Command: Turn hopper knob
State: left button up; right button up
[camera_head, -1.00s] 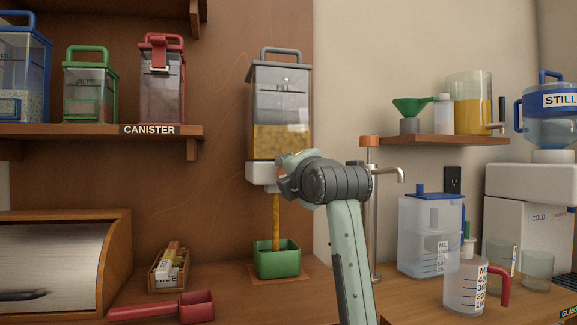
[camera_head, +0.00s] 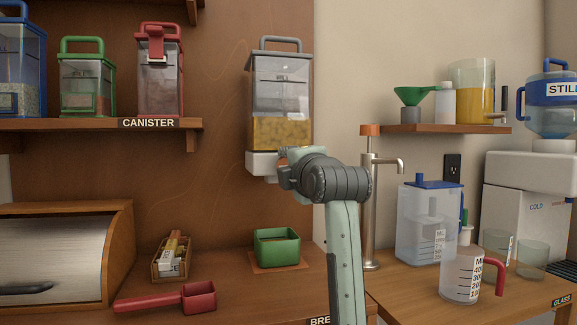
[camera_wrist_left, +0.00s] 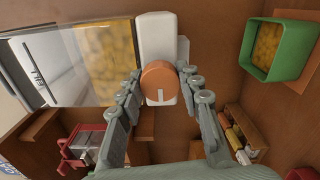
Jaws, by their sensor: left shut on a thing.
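The hopper (camera_head: 280,95) hangs on the wood wall, clear with a grey handle and yellow-orange grains in its lower part. Its white outlet block (camera_head: 262,165) sits below. In the left wrist view the round orange-brown knob (camera_wrist_left: 158,84) with a pale mark is on the front of the white block. My left gripper (camera_head: 286,168) is at the outlet, its fingers shut on either side of the knob. In the head view the knob is hidden behind it. The green bin (camera_head: 277,250) stands below the outlet and holds grains (camera_wrist_left: 267,47). My right gripper is not in view.
A shelf (camera_head: 100,124) with several canisters is at left. A red scoop (camera_head: 198,298) and a small wooden box (camera_head: 171,262) are on the counter. A tap (camera_head: 369,200), a jug (camera_head: 428,225) and a measuring cup (camera_head: 463,275) stand to the right.

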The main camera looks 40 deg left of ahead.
pick_arm(q)
jog(key=o, duration=1.2)
jog(key=shift+c, duration=0.2)
jog(key=shift+s+d, duration=0.1)
jog(key=v, duration=1.1)
jog(key=shift+s+d, duration=0.25)
jog(key=shift+d, duration=0.05)
